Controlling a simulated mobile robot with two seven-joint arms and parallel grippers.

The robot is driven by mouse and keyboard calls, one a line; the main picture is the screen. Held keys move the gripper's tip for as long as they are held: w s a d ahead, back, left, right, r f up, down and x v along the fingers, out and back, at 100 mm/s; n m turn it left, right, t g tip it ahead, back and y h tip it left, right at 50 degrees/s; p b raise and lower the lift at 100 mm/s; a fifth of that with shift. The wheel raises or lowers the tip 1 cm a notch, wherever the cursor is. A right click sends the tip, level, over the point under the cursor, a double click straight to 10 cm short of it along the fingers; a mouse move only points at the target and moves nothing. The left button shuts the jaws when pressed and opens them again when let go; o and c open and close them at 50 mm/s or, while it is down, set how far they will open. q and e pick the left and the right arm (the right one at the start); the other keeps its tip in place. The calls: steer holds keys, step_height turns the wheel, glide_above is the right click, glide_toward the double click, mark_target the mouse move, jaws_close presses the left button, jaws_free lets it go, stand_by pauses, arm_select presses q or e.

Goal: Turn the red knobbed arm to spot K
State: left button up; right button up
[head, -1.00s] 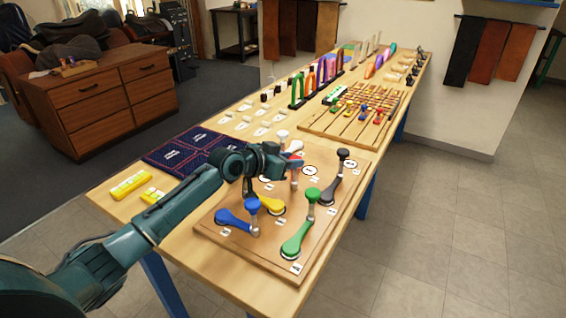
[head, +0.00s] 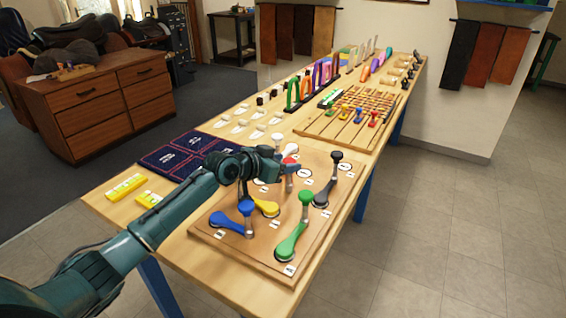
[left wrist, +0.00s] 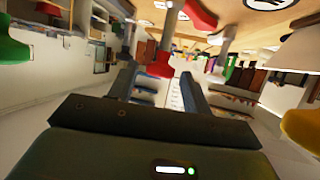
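The red knobbed arm's knob (head: 290,161) stands on a grey post on the wooden board, near its middle. In the left wrist view the red knob (left wrist: 160,66) shows between and just beyond my fingertips, and part of the red arm (left wrist: 200,14) shows at the top. My left gripper (head: 282,160) is beside the knob, its fingers apart in the left wrist view (left wrist: 158,80) with gaps on both sides of the knob. In the head view my gripper hides most of the red arm. The spot labels are too small to read, so I cannot tell which is K.
Blue (head: 246,207), yellow (head: 265,207), green (head: 305,199), black (head: 336,157) and white (head: 277,138) knobbed arms stand close around on the board (head: 255,247). A slotted board (head: 330,130) with coloured pegs lies behind. A dark blue mat (head: 165,157) lies left.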

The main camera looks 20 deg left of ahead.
arm_select(q)
steer(key=shift+s+a+r+p, duration=0.25)
steer(key=shift+s+r+p, duration=0.15)
steer(key=shift+p, duration=0.25)
steer(key=p+v, duration=0.4)
steer(key=v, duration=0.6)
steer(key=shift+s+a, duration=0.2)
steer(key=shift+s, duration=0.25)
arm_select(e)
steer(key=shift+s+d+r+g+h, duration=0.2)
steer(key=shift+s+d+r+g, duration=0.1)
steer(key=shift+d, duration=0.1)
steer(key=shift+s+d+r+g+h, duration=0.2)
steer(key=shift+s+d, duration=0.05)
steer(key=shift+d, duration=0.15)
